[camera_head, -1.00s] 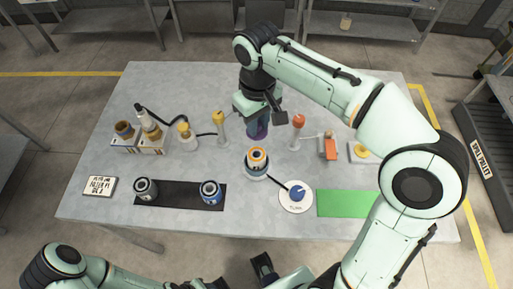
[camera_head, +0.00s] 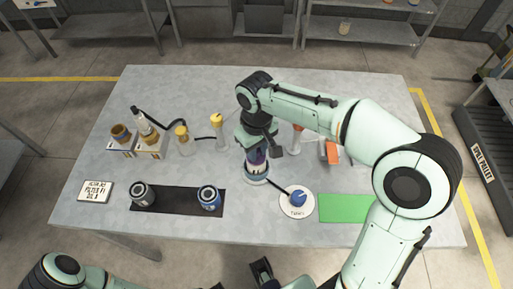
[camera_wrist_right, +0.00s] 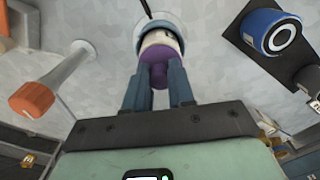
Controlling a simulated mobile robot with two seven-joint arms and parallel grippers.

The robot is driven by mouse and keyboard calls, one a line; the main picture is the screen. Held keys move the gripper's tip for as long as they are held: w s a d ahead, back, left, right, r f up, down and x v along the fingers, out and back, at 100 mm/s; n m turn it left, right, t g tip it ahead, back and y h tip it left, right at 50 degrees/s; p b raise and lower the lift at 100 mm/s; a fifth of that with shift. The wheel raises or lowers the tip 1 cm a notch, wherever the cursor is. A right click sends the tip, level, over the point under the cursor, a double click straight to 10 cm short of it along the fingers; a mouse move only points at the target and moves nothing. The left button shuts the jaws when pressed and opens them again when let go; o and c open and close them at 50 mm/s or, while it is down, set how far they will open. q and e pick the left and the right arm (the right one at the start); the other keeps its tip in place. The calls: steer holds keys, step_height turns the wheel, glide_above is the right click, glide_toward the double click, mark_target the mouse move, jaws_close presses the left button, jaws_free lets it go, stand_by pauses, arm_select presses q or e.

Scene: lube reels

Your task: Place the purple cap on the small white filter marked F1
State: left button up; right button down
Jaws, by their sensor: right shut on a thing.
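My right gripper (camera_head: 258,151) points down over the middle of the table and is shut on the purple cap (camera_wrist_right: 158,68). The cap also shows below the fingers in the head view (camera_head: 257,157). The small white filter (camera_head: 257,169) is directly under the cap, in a blue-rimmed base. In the right wrist view the white filter (camera_wrist_right: 160,38) lines up with the cap, with part of a dark mark visible. The cap hides its top, so I cannot tell how fully it is seated.
A black mat (camera_head: 176,200) holds a dark can (camera_head: 143,194) and a blue can (camera_head: 209,196). An orange-topped post (camera_wrist_right: 32,98) stands close to my right gripper. Yellow-topped bottles stand left.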

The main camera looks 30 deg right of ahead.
steer(key=shift+f, duration=0.15)
steer(key=c, duration=1)
jaws_free()
steer(key=shift+o, duration=0.2)
step_height(320, 180, up, 12)
steer(key=p, duration=0.2)
steer(key=shift+r+p, duration=0.2)
steer(key=shift+p, duration=0.1)
